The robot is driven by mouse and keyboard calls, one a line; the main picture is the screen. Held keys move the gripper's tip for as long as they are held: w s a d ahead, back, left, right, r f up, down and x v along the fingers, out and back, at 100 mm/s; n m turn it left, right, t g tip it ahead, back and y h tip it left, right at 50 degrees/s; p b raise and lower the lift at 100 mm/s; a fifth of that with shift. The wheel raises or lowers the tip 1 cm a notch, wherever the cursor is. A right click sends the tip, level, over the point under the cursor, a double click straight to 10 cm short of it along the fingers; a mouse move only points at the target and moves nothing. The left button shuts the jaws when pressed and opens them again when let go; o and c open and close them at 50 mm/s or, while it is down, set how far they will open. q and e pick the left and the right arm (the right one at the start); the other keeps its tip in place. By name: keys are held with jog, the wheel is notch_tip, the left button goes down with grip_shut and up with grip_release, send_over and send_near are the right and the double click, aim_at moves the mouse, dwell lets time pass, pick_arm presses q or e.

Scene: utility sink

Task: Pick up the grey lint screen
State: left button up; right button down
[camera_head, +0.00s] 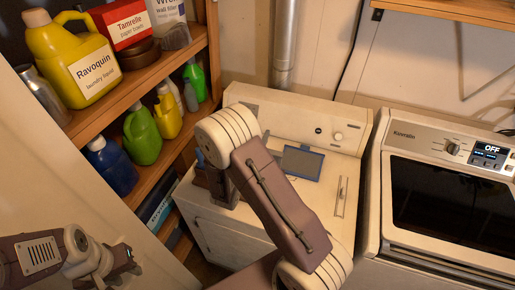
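The grey lint screen (302,161) is a flat grey rectangle with a blue edge. It lies on the top of the white machine in the middle, just right of my large arm link. My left gripper (126,262) is at the lower left, well away from the screen and in front of the shelf. Its fingers are too small and turned to show whether they are open or shut. My other arm crosses the middle of the view in front of the white machine.
A wooden shelf (142,78) with several bottles and boxes stands at the left, including a yellow detergent jug (62,58). A second machine (440,185) with a dark lid and an "OFF" display stands at the right. A grey pipe (285,45) runs up the wall.

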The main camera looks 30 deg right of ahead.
notch_tip(320, 180, up, 9)
dwell(0.3)
dwell(0.5)
